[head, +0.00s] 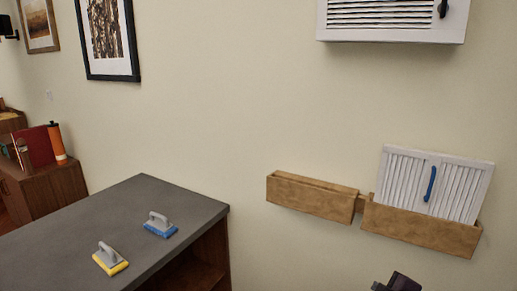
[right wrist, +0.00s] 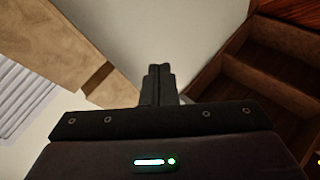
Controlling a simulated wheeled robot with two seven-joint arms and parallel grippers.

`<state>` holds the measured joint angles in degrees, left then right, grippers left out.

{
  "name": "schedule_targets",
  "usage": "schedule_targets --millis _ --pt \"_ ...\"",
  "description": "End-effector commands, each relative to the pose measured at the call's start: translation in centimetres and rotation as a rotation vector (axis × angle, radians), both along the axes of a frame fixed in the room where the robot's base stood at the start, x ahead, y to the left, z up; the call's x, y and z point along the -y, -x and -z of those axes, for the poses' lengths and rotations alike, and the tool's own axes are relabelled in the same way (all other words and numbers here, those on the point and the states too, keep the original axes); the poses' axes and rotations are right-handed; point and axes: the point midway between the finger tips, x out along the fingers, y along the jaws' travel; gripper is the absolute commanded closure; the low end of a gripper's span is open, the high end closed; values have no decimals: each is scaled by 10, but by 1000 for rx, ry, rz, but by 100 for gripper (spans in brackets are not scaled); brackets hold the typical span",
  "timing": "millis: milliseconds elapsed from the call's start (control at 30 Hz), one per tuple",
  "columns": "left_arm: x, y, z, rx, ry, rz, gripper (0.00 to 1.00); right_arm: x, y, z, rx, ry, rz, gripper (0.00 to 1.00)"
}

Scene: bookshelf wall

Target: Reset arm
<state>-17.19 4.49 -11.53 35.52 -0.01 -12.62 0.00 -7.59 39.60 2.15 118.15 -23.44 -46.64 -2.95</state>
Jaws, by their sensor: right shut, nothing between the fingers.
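My right gripper (head: 398,284) shows at the bottom edge of the head view, below the wooden wall boxes and apart from them. In the right wrist view my right gripper (right wrist: 158,84) has its fingers together, with nothing between them. My left gripper is in neither view.
A dark grey counter (head: 100,215) holds a blue scrubber (head: 160,226) and a yellow scrubber (head: 110,260). A wooden wall box (head: 425,229) holds a white slatted panel (head: 455,185) with a blue handle; another box (head: 310,197) hangs beside it. A white vent unit (head: 390,20) hangs above.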

Motion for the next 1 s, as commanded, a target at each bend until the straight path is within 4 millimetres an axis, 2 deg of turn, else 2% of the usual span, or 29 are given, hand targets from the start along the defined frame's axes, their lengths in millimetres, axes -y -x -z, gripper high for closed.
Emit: schedule_targets --millis 33,100,200,433,700,733,1000 --pt "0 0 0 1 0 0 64 -23 26 22 -62 -74 62 100" --pt "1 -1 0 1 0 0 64 -42 57 41 -142 -153 155 100" --pt "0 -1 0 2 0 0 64 -62 95 57 -243 -243 265 100" --pt "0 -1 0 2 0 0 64 -93 163 74 -442 -399 450 100" --pt "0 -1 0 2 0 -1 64 -121 229 74 -650 -553 623 100" --pt "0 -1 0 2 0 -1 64 -123 233 77 -667 -561 635 100" --pt "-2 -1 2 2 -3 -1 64 -123 216 145 -680 -539 632 100"
